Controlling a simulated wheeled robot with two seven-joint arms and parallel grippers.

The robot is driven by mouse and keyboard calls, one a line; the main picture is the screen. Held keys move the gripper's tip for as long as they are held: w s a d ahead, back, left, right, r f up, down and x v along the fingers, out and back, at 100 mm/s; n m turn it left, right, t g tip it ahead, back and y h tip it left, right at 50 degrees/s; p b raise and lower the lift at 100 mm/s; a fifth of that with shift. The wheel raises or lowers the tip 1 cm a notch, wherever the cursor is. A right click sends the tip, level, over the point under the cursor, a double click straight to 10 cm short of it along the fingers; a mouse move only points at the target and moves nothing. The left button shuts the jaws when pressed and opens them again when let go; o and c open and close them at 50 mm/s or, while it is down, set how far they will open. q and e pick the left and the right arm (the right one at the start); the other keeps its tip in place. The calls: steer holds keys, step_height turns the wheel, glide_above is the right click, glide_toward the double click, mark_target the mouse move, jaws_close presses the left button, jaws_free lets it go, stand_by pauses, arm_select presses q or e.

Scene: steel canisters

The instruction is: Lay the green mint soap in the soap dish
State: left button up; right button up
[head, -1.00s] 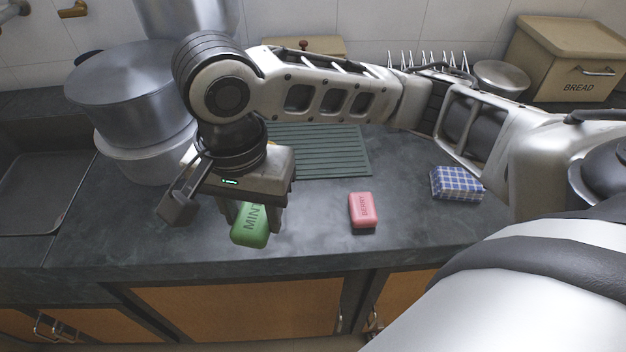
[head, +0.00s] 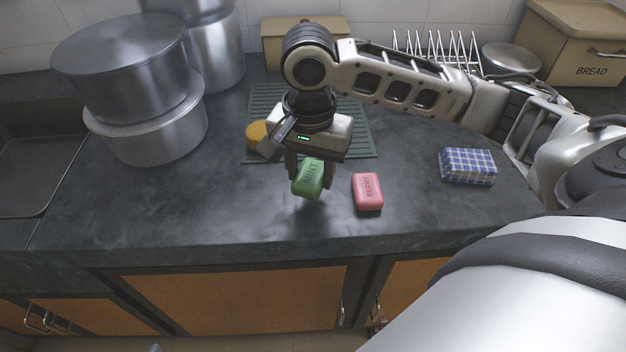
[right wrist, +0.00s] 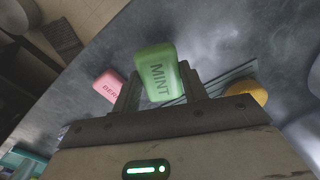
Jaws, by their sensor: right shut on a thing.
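The green mint soap (head: 309,178) is in my right gripper (head: 311,184), whose fingers close on its sides. It is held tilted a little above the dark counter, left of the pink soap. In the right wrist view the mint soap (right wrist: 157,74) sits between the fingertips (right wrist: 160,88), its MINT lettering showing. I cannot make out a soap dish in either view; my right arm and gripper hide part of the counter behind them. My left gripper is not in view.
A pink berry soap (head: 367,191) lies close on the right. A yellow object (head: 257,134) and a green ribbed mat (head: 358,145) are behind the gripper. The front left counter is clear.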

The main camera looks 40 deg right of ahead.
mark_target(313, 171)
steer(key=f, duration=0.1)
steer(key=f+b, duration=0.1)
steer(key=f, duration=0.1)
steer(key=shift+w+d+f, duration=0.1)
steer(key=shift+d+f, duration=0.15)
steer(key=shift+d, duration=0.15)
steer(key=shift+f, duration=0.15)
steer(key=shift+f, duration=0.1)
steer(key=o, duration=1)
